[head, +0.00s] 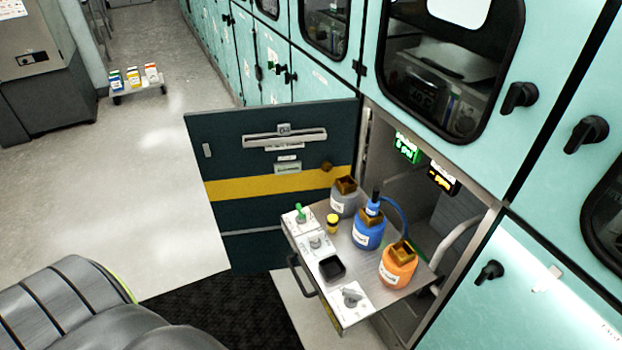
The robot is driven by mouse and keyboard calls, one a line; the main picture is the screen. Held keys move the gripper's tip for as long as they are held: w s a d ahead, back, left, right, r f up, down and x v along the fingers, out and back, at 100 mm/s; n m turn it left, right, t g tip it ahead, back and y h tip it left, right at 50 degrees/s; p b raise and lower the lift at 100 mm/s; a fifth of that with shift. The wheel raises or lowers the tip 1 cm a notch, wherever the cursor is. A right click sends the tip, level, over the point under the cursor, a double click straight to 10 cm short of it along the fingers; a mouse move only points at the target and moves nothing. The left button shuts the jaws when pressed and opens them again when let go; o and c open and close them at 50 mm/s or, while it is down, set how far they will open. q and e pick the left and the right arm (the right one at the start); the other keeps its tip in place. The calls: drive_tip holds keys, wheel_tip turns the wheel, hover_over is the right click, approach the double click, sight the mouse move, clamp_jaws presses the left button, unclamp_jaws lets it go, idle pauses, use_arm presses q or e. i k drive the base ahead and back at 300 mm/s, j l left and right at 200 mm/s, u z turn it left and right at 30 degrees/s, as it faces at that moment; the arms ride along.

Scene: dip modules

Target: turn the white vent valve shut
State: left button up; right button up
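A pulled-out tray (335,252) in the open cabinet bay carries small white-plated controls along its left edge. A pale knob on a white plate (317,241) sits near the middle of that edge and looks like the white vent valve; its turn position is too small to read. Behind it stands a green-handled control (301,213). At the front corner is a larger grey knob on a white plate (351,296). I cannot tell for certain which one is the vent valve. Neither of my grippers is in view.
Grey (344,198), blue (368,230) and orange (398,266) bottles stand on the tray, a blue hose at the blue one. A yellow-capped item (333,223) and black square holder (332,268) are beside them.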

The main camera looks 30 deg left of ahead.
sight(314, 236)
drive_tip(key=u, duration=1)
